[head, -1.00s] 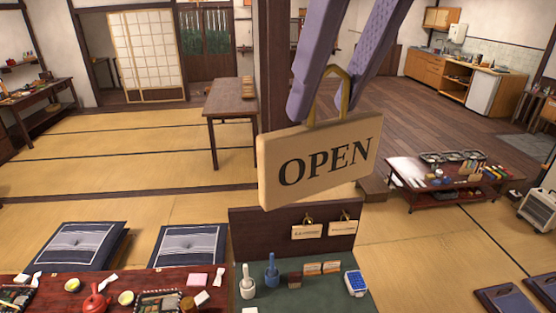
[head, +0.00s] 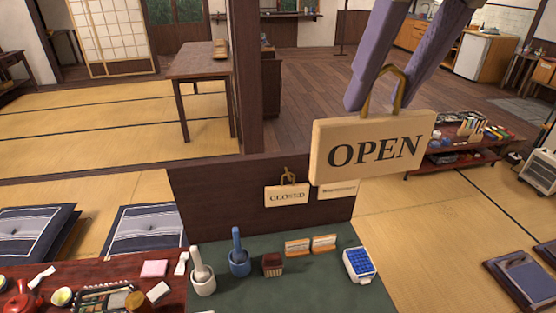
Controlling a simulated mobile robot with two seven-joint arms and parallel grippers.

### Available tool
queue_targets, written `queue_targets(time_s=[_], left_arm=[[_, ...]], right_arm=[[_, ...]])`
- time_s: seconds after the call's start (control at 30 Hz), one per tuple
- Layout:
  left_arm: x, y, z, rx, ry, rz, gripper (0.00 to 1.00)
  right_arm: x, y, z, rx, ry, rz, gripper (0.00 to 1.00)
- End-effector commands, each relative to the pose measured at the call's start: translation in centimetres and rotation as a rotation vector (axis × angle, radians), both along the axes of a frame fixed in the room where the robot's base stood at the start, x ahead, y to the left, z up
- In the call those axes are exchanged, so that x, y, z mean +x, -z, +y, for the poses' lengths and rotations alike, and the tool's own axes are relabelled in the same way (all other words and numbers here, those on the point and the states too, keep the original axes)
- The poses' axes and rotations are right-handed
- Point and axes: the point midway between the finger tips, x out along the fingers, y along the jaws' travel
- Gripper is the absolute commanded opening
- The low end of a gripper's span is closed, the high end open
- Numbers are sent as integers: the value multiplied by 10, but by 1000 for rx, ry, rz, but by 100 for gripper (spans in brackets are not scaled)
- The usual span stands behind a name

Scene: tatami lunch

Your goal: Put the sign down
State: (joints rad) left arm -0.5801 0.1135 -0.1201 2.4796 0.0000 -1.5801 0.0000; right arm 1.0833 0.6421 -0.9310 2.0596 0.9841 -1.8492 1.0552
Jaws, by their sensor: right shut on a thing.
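A wooden sign reading OPEN (head: 372,150) hangs by its brass loop from my right gripper (head: 376,98), in the right half of the head view. The gripper's two purple fingers are shut on the loop, and the sign is in the air, slightly tilted. Behind and below it stands a dark wooden board (head: 230,195) at the back of a green-topped counter (head: 225,290). A small CLOSED sign (head: 287,196) hangs on a brass hook on this board. Another small sign (head: 338,189) beside it is partly hidden by the OPEN sign. My left gripper is not in view.
On the green top stand a white mortar (head: 203,282), a blue mortar (head: 239,263), a dark red box (head: 273,265), small cards (head: 298,247) and a blue-and-white box (head: 359,265). The front middle is bare. A red table (head: 75,270) with dishes adjoins on the left.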

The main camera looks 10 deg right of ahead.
Motion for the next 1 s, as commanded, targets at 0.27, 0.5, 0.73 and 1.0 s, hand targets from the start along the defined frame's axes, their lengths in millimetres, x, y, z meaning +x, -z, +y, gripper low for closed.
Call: queue_targets(time_s=[0.27, 0.5, 0.73, 1.0], left_arm=[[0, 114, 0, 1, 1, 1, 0], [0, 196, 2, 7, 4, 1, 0], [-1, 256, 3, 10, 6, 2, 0], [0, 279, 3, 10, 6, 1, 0]], right_arm=[[9, 128, 9, 2, 0, 2, 0], [14, 222, 14, 2, 5, 2, 0], [18, 292, 18, 1, 13, 0, 0], [19, 325, 19, -1, 18, 0, 0]])
